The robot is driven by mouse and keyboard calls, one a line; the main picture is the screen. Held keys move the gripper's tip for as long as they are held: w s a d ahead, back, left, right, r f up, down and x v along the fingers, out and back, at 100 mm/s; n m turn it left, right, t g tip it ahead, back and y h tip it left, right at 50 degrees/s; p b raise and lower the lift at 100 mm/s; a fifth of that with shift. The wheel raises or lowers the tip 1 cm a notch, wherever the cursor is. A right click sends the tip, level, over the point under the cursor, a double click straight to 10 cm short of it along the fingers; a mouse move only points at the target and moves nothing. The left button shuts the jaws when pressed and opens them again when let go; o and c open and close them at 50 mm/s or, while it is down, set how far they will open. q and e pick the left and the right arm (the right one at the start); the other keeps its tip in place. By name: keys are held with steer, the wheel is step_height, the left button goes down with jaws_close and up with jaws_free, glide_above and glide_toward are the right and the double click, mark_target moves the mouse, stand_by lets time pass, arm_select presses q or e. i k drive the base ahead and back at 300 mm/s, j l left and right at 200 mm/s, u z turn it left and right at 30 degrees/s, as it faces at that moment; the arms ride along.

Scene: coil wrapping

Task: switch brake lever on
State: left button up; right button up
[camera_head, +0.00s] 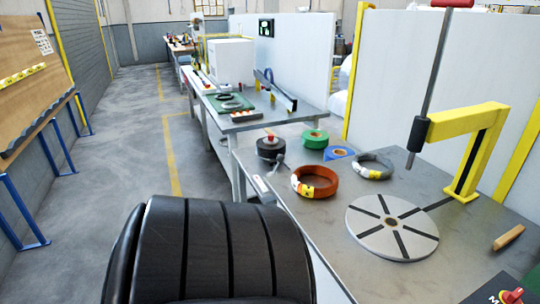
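No part is clearly marked as the brake lever, so I cannot tell which one it is or whether it is on. A short tan handle (508,238) lies at the right side of the grey workbench, near the round disc (391,228) with dark radial slots. A red knob (512,296) on a dark panel shows at the bottom right corner, cut off by the frame. A yellow bracket (476,142) stands behind the disc and holds an upright grey rod (433,75) with a red top (453,3). Neither of my grippers is in view.
An orange coil (315,181), a grey coil (372,166), and green (315,138), blue (339,153) and black (270,149) rolls lie on the bench. White partitions (437,60) stand behind. The floor (130,150) on the left is open.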

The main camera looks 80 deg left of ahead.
mark_target(280, 158)
steer(key=u, duration=2.45)
steer(key=i+j, duration=0.75)
steer(key=i+j+u, duration=0.1)
steer(key=i+j, duration=0.6)
steer(key=i, duration=0.1)
